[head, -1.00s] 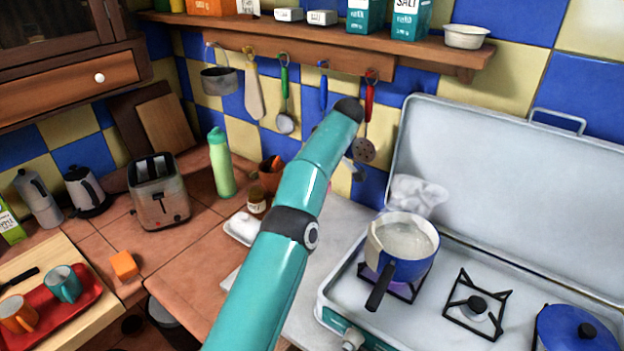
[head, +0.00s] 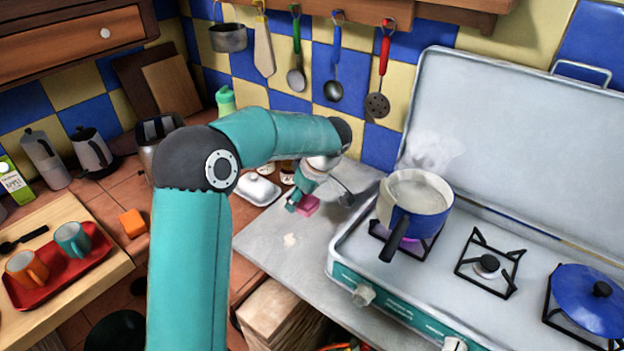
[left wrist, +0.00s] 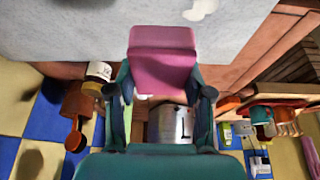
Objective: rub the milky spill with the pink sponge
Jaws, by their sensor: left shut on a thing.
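My left gripper (head: 299,197) is shut on the pink sponge (head: 309,206), low over the grey worktop left of the stove. In the left wrist view the sponge (left wrist: 162,60) sits between the two fingers of my left gripper (left wrist: 162,88) and sticks out past their tips. The milky spill (head: 290,240) is a small pale patch on the worktop, nearer to me and a little left of the sponge. It also shows in the left wrist view (left wrist: 200,9), apart from the sponge. I cannot tell whether the sponge touches the worktop. My right gripper is out of view.
A blue and white pot (head: 418,208) steams on a lit burner of the stove (head: 345,262), just right of the worktop (head: 262,238). A white butter dish (head: 259,189) stands left of the gripper. Utensils hang on the wall behind. The worktop around the spill is clear.

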